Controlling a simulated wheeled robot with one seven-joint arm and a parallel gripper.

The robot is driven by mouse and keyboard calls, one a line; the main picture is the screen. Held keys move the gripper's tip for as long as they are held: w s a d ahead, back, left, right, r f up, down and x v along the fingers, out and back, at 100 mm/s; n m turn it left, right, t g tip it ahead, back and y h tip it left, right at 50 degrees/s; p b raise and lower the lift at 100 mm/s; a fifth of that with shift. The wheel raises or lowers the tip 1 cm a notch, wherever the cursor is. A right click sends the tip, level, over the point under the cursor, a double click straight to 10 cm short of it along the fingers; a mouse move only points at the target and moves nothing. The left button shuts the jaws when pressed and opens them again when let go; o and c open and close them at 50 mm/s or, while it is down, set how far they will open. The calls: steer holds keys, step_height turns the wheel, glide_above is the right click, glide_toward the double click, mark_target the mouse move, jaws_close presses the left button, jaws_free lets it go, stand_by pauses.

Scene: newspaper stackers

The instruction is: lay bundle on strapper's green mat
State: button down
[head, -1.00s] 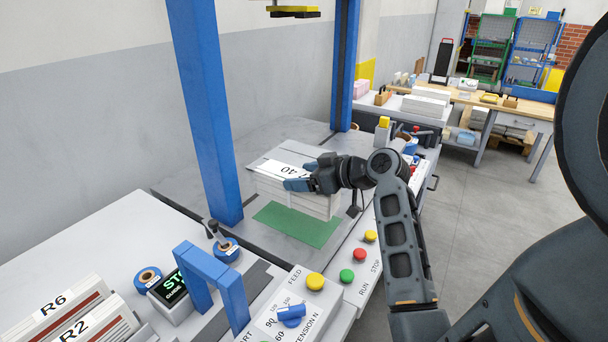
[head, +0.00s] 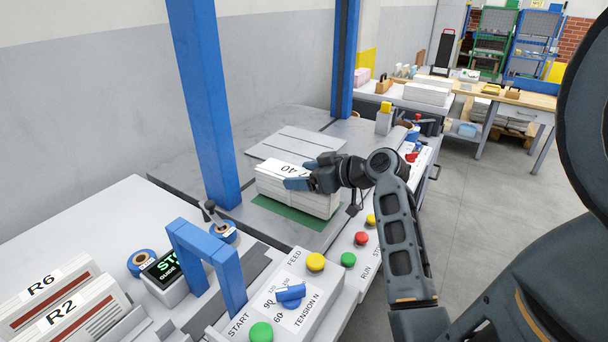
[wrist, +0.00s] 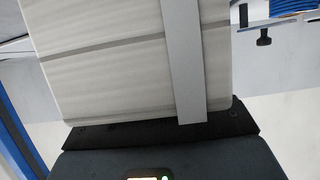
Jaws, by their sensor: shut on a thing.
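The bundle (head: 290,200) is a block of white newspapers with a label reading 40 on top. My gripper (head: 304,179) is shut on it at its upper right side. The green mat (head: 300,218) lies flat on the grey strapper table beneath the bundle, and the bundle covers most of it. A front strip of the mat shows; I cannot tell whether the bundle touches it. In the wrist view the bundle (wrist: 110,70) fills most of the picture, with a pale band running down it.
Blue posts (head: 203,100) of the strapper frame rise left of and behind the bundle. A control panel (head: 300,290) with coloured buttons runs along the front. Bundles marked R6 and R2 (head: 60,305) lie at the lower left. A side bench (head: 420,97) stands behind.

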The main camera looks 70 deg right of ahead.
steer(key=shift+f+b, duration=0.45)
stand_by(0.4)
steer(key=shift+c, duration=1.9)
jaws_free()
steer(key=o, duration=0.4)
steer(key=shift+f, duration=0.2)
steer(key=v, duration=0.8)
steer(key=shift+r+b, duration=0.1)
steer(key=shift+b, duration=0.25)
